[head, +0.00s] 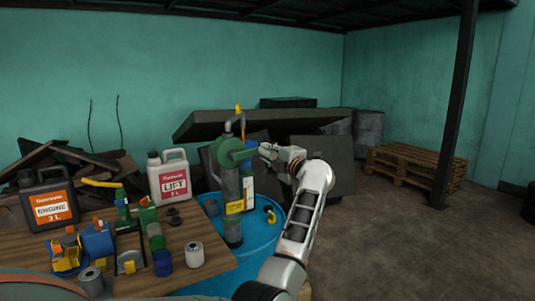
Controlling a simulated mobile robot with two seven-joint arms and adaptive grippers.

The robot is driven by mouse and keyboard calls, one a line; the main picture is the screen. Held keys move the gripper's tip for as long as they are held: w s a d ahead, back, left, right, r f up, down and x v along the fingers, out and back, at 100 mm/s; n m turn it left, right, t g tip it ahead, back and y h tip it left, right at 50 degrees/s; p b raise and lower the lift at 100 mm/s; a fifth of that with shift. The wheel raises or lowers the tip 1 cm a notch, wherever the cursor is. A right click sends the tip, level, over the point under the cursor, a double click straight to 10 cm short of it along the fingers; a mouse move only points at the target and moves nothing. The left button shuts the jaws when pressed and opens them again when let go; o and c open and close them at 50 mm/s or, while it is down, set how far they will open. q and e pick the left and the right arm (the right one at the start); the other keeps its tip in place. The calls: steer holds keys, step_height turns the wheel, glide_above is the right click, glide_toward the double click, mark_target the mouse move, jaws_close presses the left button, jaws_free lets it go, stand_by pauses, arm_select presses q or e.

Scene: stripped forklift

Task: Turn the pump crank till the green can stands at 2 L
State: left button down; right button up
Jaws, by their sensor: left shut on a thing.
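The hand pump (231,195) stands upright as a grey column at the blue drum, with a yellow label. The green crank (230,153) is at its top. My left gripper (264,151) is at the right side of the crank and shut on its handle, which the fingers mostly hide. A container with a white label (248,188) stands just behind the pump, partly hidden. I cannot tell whether it is the green can, and no level on it is readable. My right gripper is not in view.
The blue drum (265,240) is below the pump. A wooden table (215,262) at left holds a black engine-oil can (48,199), a white lift-oil can (169,177) and several small parts. A pallet stack (415,165) and dark post (457,110) stand right. Floor at right is clear.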

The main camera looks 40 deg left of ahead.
mark_target(274, 156)
arm_select(q)
steer(key=c, duration=1.9)
jaws_free()
steer(key=shift+f, duration=0.15)
steer(key=shift+o, duration=0.7)
steer(key=shift+v, duration=3.8)
